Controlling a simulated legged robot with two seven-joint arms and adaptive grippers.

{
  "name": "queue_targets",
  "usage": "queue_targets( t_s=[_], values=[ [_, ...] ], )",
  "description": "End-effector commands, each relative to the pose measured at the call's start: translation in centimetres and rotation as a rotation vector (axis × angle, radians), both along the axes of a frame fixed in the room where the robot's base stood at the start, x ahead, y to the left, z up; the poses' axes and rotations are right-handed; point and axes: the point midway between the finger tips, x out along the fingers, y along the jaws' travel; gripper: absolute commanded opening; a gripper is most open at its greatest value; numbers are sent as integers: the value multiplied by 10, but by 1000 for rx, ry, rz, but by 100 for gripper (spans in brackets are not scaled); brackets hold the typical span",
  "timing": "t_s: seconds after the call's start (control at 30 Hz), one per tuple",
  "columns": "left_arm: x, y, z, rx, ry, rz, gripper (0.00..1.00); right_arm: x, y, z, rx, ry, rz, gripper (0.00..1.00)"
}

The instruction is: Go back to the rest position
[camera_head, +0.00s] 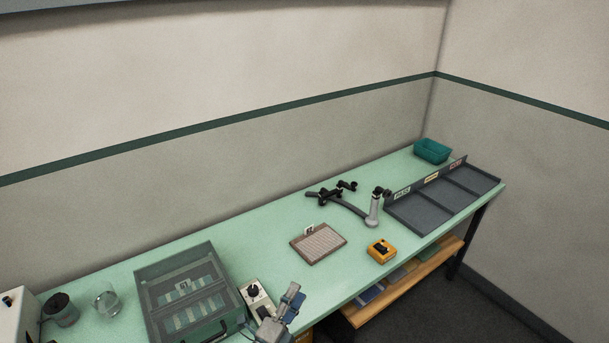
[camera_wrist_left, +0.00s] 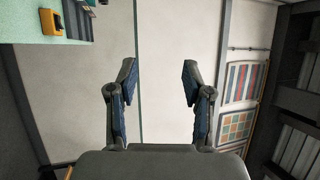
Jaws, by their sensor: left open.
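My left gripper (camera_head: 290,303) shows at the bottom of the head view, in front of the bench's near edge beside a small white control box. In the left wrist view my left gripper (camera_wrist_left: 158,82) has its two fingers wide apart, with nothing between them. My right gripper is in neither view.
The green bench (camera_head: 330,275) holds a clear-lidded box (camera_head: 190,290), a control box (camera_head: 257,297), a brown grid mat (camera_head: 318,243), a yellow button box (camera_head: 381,250), a black-and-grey jointed arm stand (camera_head: 373,210), a grey divided tray (camera_head: 440,205) and a teal bin (camera_head: 432,151).

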Motion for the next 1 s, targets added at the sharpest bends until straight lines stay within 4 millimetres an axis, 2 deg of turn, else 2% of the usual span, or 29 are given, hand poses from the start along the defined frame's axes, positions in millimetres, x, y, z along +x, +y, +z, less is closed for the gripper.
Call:
queue_targets(
  t_s=[0.03, 0.13, 0.2, 0.3, 0.4, 0.5, 0.6, 0.8, 1.0],
  values=[
    [-1, 29, -33, -125, 203, 89, 50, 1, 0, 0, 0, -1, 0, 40],
    [-16, 80, -99, -342, 559, 262, 50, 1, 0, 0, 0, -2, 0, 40],
    [-41, 109, -144, -470, 778, 381, 50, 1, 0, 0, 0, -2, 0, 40],
    [-83, 138, -194, -616, 1030, 533, 50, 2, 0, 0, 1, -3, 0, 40],
    [-125, 156, -227, -715, 1212, 658, 50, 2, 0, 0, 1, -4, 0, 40],
    [-163, 168, -250, -787, 1353, 766, 50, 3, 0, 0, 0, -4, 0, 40],
    [-199, 177, -266, -845, 1470, 864, 50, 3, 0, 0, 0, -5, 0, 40],
    [-267, 190, -285, -931, 1667, 1050, 50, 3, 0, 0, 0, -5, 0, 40],
    [-251, 187, -352, -912, 1683, 1060, 50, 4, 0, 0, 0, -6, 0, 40]
  ],
)
